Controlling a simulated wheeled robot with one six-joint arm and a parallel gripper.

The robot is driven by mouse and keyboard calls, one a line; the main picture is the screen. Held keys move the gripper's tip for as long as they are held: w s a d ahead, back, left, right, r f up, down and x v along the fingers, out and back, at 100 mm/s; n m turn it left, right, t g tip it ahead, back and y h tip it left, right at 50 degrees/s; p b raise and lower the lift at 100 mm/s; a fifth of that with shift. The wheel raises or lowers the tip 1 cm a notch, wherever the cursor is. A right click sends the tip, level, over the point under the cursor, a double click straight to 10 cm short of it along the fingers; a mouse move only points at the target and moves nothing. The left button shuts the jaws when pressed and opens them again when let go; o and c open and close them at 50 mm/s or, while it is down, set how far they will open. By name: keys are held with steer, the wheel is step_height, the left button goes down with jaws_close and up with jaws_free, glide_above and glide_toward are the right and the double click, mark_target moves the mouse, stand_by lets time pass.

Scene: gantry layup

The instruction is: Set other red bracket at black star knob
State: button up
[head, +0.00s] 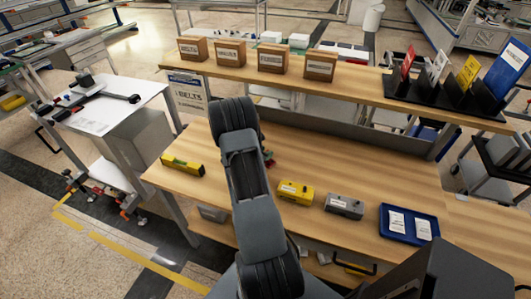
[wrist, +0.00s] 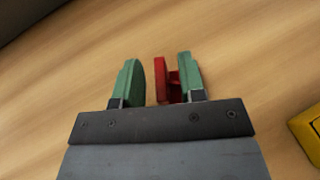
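A red bracket (wrist: 168,80) is on the wooden bench top in the wrist view, between the two green fingers of my gripper (wrist: 159,82). It is close to the right finger, perhaps touching it, with a clear gap to the left finger. My gripper is open. In the head view, my arm hides most of the gripper, and a small red piece (head: 270,159) shows just right of the arm. I cannot pick out a black star knob for certain in either view. Whatever lies behind my arm is hidden.
The bench holds a yellow spirit level (head: 183,166), a yellow box (head: 296,192), a grey box (head: 344,206) and a blue tray (head: 385,226) with white packets. A raised shelf (head: 350,87) at the back carries cardboard boxes. The bench's right rear is clear.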

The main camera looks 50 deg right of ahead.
steer(key=s+a+r+m+y, duration=0.1)
steer(key=a+r+m+y, duration=0.1)
steer(key=a+r+m, duration=0.2)
steer(key=s+a+r+m+y+b, duration=0.1)
steer(key=a+r+m, duration=0.4)
steer(key=a+r, duration=0.5)
steer(key=s+a+y, duration=0.1)
steer(key=a, duration=0.6)
steer(key=shift+a+y, duration=0.3)
steer(key=shift+y, duration=0.1)
steer(key=shift+o, duration=0.4)
steer(key=s+a+r+m+t+y, duration=0.2)
steer(key=a+r+m+y, duration=0.1)
steer(key=a, duration=0.6)
steer(key=s+a+r+m+t+y, duration=0.2)
steer(key=a+r+m+t+y, duration=0.1)
steer(key=a, duration=0.6)
steer(key=shift+s+a+r+m+y, duration=0.15)
steer(key=shift+s+r+m+y, duration=0.15)
steer(key=shift+r+m+y, duration=0.55)
steer(key=shift+a+f+y, duration=0.15)
steer(key=shift+a+y, duration=0.25)
steer(key=shift+y, duration=0.05)
